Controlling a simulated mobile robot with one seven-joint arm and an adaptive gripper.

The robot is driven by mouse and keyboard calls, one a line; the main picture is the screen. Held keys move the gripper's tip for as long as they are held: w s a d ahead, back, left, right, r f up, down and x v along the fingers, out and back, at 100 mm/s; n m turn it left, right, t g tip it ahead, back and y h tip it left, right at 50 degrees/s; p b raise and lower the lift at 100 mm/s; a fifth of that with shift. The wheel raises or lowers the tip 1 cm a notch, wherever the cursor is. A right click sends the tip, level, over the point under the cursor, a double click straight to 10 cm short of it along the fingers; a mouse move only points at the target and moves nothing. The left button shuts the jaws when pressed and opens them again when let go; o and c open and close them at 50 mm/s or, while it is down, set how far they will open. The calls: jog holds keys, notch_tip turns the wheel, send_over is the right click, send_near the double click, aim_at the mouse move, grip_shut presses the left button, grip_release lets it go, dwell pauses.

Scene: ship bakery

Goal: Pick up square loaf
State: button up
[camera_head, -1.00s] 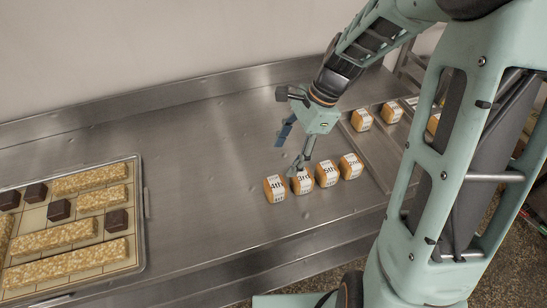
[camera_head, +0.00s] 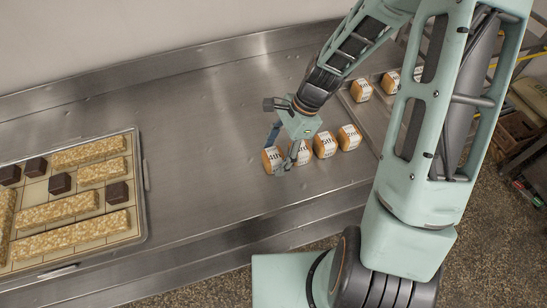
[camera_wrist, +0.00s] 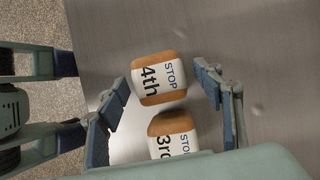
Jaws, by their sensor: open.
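Square loaves with white paper bands stand in a short row on the steel counter. In the wrist view the loaf marked "4th STOP" (camera_wrist: 150,90) lies between the fingertips of my open gripper (camera_wrist: 156,82), with a gap on each side. The loaf marked "3rd" (camera_wrist: 170,124) sits nearer the palm, partly cut off by my gripper's body. In the head view my gripper (camera_head: 277,153) is low at the left end of the row, with its fingers partly covering the 4th loaf (camera_head: 267,162). The 3rd loaf (camera_head: 304,154) is beside it.
Two more banded loaves, the nearer (camera_head: 325,146) and the farther (camera_head: 349,138), continue the row to the right. Further loaves (camera_head: 361,91) sit on a tray at the right. A tray of bars and dark cubes (camera_head: 140,205) lies at the left. The counter (camera_head: 205,150) between is clear.

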jog(key=shift+x, duration=1.05)
jog(key=c, duration=1.3)
jog(key=shift+o, duration=0.2)
jog(key=shift+r, duration=0.1)
